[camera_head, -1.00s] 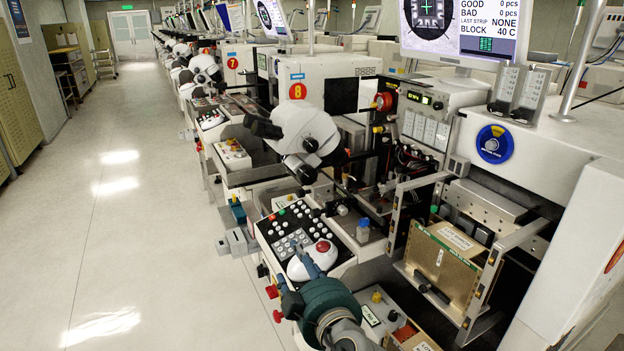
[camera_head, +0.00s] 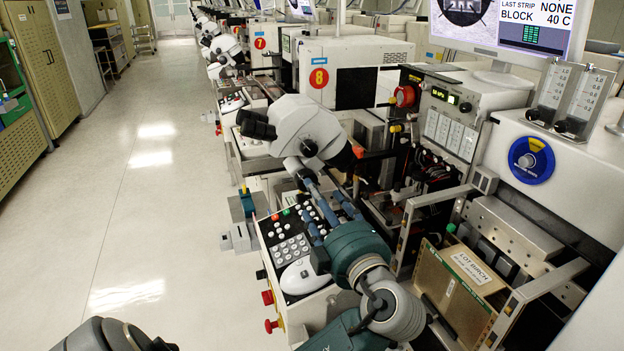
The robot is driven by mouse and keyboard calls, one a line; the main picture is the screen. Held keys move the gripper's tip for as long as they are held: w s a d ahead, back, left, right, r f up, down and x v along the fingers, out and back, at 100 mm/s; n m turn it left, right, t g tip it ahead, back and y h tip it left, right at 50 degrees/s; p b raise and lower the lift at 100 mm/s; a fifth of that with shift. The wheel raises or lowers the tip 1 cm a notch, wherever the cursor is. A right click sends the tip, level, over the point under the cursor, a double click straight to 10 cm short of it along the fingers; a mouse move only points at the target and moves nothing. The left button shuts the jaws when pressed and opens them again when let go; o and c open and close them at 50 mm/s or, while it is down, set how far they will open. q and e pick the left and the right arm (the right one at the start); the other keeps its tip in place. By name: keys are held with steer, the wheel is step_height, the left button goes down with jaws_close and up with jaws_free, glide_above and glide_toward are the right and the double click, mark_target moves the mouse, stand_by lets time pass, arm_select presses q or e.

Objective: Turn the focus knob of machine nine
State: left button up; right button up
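A white microscope (camera_head: 300,125) with black eyepieces stands over the nearest machine's bench. A dark round knob (camera_head: 309,148) shows on its side, and grey parts sit below it. I cannot tell for sure which of these is the focus knob, and no label nine is in view. My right gripper (camera_head: 322,192), with blue-grey fingers and a teal wrist, points up and away, just below the microscope. Its fingers look apart with nothing between them. It appears close to the microscope's lower parts; contact cannot be told. Only a dark part of my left arm shows at bottom left.
A keypad panel (camera_head: 288,243) with a white mouse-like device (camera_head: 298,277) lies beside and below my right gripper. Red knobs (camera_head: 270,325) stick out at the panel's front. A gold box (camera_head: 455,295) in a metal frame stands right. The aisle floor (camera_head: 150,220) at left is clear.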

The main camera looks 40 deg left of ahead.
mark_target(300, 171)
arm_select(q)
steer(key=p+x, duration=0.2)
steer(key=x, duration=0.5)
steer(key=shift+w, duration=0.15)
arm_select(e)
steer(key=r, duration=0.2)
steer(key=shift+w+d+r, duration=0.2)
steer(key=shift+r, duration=0.15)
arm_select(q)
steer(key=shift+f, duration=0.1)
steer(key=c, duration=1.2)
steer(key=shift+o, duration=0.2)
arm_select(e)
steer(key=shift+s+d+f, duration=0.1)
steer(key=shift+s, duration=0.5)
